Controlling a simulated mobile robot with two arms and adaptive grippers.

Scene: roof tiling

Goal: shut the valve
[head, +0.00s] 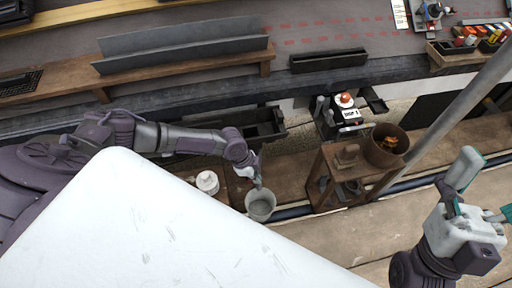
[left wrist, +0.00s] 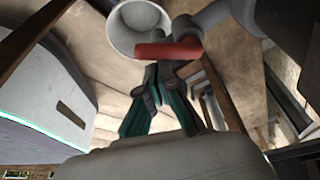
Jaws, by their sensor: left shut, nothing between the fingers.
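In the left wrist view a red bar-shaped handle (left wrist: 170,48), which looks like the valve lever, lies crosswise just beyond my left gripper (left wrist: 168,68). The left fingers are shut and empty, their tips close to the handle; I cannot tell whether they touch it. A grey pipe (left wrist: 225,12) runs beside the handle. In the head view my left gripper (head: 258,183) is over the rim of a pale bucket (head: 261,205), and the handle cannot be made out there. My right gripper (head: 482,188) is at the right, fingers apart, empty.
The bucket (left wrist: 138,25) also shows beyond the handle in the left wrist view. A white tub (head: 207,182) stands left of it. A wooden stand (head: 322,178) and a brown pot (head: 386,146) are to the right. A slanting grey pole (head: 445,115) stands near my right gripper.

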